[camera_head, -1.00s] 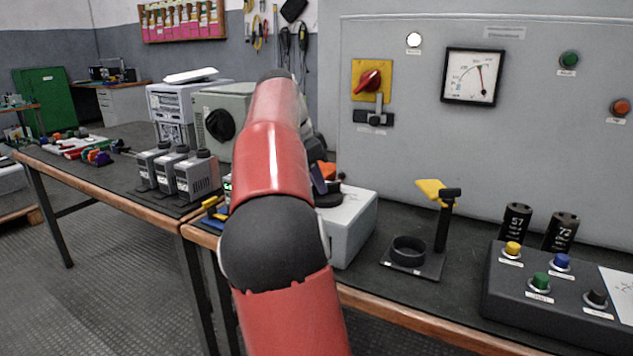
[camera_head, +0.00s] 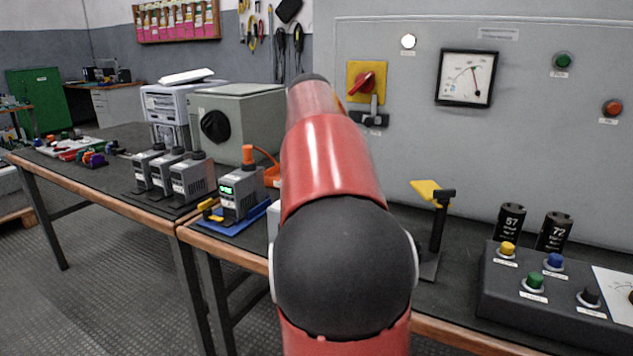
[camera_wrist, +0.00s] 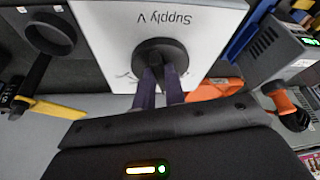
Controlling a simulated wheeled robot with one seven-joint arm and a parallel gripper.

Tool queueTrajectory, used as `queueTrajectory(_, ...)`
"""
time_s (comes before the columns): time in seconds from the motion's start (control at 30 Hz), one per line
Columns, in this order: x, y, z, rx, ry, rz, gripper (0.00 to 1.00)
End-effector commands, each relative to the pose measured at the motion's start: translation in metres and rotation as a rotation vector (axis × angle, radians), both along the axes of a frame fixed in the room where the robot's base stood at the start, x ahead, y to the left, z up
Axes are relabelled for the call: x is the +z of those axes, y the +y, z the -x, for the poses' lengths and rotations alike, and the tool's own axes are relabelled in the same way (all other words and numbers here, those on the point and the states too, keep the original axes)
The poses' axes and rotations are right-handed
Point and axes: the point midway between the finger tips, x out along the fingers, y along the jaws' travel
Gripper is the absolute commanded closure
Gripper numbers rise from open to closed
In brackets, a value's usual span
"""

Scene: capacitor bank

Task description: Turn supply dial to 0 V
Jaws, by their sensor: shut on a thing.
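The supply dial (camera_wrist: 163,46) is a round black knob on a white box (camera_wrist: 105,25) lettered "Supply V", at the upper middle of the wrist view. My gripper (camera_wrist: 159,72) reaches the dial with its two dark purple fingers close together, shut on its near part. The fingers hide part of the dial, and its marker and scale cannot be read clearly. In the head view my red arm covers the dial and the gripper, and only a sliver of the white box shows at the arm's left. The panel voltmeter (camera_head: 466,78) has its needle right of the middle.
A yellow-tipped post (camera_head: 437,215) stands right of my arm; its black ring (camera_wrist: 50,35) shows in the wrist view. A device with an orange plug (camera_wrist: 288,104) lies to the right there. A button box (camera_head: 550,285) and two black cylinders stand at the right.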

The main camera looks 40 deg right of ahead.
Motion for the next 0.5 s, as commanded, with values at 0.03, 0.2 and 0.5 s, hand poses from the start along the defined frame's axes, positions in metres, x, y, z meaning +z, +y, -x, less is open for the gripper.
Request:
queueTrajectory(0.03,0.0015,-0.0016,0.0014,0.04,-0.003,0.0,1.0)
queueTrajectory(0.2,0.0013,-0.0043,0.0035,0.2,-0.004,0.002,1.0)
queueTrajectory(0.5,0.0009,-0.0086,0.0056,0.468,-0.003,0.002,1.0)
